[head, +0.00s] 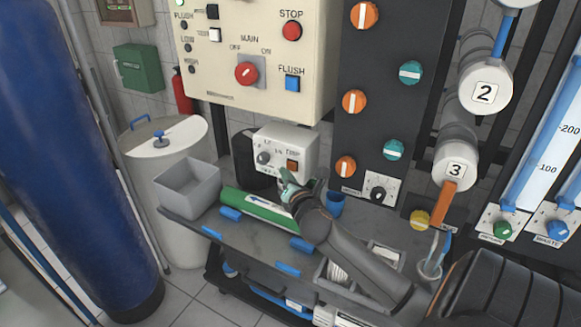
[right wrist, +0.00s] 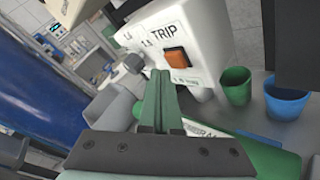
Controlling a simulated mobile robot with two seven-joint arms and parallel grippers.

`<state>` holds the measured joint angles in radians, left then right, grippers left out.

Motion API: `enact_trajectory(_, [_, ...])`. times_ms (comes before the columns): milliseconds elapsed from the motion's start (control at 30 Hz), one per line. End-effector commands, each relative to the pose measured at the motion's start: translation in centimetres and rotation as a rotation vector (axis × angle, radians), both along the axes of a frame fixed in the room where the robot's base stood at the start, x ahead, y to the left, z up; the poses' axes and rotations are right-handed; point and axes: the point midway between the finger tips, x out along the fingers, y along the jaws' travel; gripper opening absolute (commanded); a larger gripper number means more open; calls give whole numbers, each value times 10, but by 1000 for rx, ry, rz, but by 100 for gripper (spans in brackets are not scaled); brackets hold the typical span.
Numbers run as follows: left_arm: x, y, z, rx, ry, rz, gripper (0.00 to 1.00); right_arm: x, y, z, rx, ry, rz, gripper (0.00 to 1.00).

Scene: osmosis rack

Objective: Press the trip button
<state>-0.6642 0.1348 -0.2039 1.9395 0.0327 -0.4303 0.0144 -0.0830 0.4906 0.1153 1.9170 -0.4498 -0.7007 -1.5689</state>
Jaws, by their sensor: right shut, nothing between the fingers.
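The trip button is a small square orange button (head: 293,166) on the front of a white box (head: 300,140) marked TRIP, on the bench at the centre of the head view. In the right wrist view the orange button (right wrist: 177,61) shows clear on the box, with the TRIP label above it. My right gripper (head: 287,180) is shut and empty, just in front of the box and a little below the button. In the right wrist view its green fingertips (right wrist: 158,80) lie together, left of and below the button. Contact with the box cannot be told. My left gripper does not show.
A green cylinder (head: 258,209) lies on the bench (head: 235,240) below the gripper. A grey bin (head: 188,187) stands left. A blue cup (head: 335,204) and a green cup (right wrist: 236,86) stand right of the box. The control panel (head: 215,85) hangs behind.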

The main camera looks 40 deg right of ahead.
Motion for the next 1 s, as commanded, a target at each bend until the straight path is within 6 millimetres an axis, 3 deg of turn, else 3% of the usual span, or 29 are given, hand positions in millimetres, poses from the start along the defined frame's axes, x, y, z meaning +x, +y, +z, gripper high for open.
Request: enact_trajectory(1000, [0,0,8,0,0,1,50,3,-12,1,-1,0,0,0])
